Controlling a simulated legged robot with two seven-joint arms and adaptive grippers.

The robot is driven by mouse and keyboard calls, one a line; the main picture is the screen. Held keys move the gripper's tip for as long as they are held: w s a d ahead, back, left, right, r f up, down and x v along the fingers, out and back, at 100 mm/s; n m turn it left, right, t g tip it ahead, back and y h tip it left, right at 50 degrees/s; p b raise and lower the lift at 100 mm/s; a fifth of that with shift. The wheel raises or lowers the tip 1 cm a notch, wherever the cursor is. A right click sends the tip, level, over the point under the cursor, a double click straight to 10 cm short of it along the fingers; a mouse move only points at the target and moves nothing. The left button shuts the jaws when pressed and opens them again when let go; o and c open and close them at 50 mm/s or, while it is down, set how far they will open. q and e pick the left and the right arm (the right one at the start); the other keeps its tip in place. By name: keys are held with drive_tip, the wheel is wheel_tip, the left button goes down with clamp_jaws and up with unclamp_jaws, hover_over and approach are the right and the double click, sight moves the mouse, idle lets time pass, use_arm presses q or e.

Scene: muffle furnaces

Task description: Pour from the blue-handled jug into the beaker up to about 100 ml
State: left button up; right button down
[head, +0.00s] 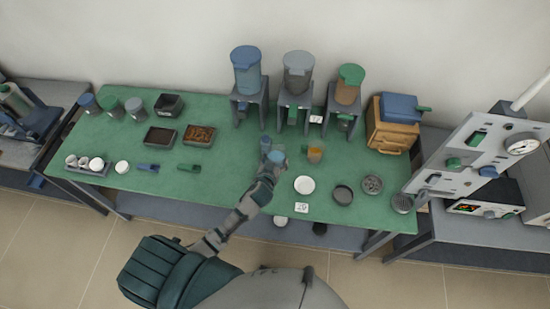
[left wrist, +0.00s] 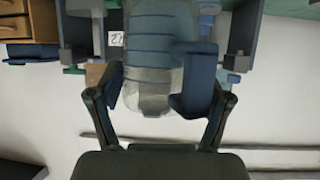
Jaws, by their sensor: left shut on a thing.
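My left gripper (head: 267,157) is over the middle of the green table, shut on the blue-handled jug (head: 277,157). In the left wrist view the jug (left wrist: 152,65) is clear with blue lines around it, and its blue handle (left wrist: 190,88) lies between the fingers of the gripper (left wrist: 162,108). The jug's contents cannot be made out. A small cup-like vessel with orange in it or on it (head: 314,154) stands just right of the jug; I cannot tell whether it is the beaker. My right gripper is not in view.
Three dispensers with a blue (head: 246,70), a grey (head: 298,72) and a green top (head: 350,80) stand at the back. A white round dish (head: 304,184) and dark dishes (head: 343,194) lie right of the gripper. A wooden box (head: 388,130) stands back right.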

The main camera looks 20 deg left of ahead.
use_arm(q)
drive_tip(key=shift+a+f, duration=0.25)
drive_tip(key=shift+f, duration=0.2)
drive_tip(key=shift+a+f, duration=0.2)
drive_tip(key=shift+f, duration=0.25)
drive_tip(key=shift+w+r+n+h+b, duration=0.1)
drive_tip(key=shift+n+h+b, duration=0.2)
drive_tip(key=shift+b, duration=0.1)
drive_tip(key=shift+a, duration=0.1)
drive_tip(key=shift+d+r+n+h+p, duration=0.3)
drive_tip(key=shift+d+r+p, duration=0.05)
drive_tip(key=shift+d, duration=0.2)
drive_tip(key=shift+d+r+n, duration=0.2)
drive_tip(key=shift+d+n, duration=0.1)
drive_tip(key=shift+d, duration=0.15)
drive_tip(key=shift+a, duration=0.15)
drive_tip(key=shift+a, duration=0.1)
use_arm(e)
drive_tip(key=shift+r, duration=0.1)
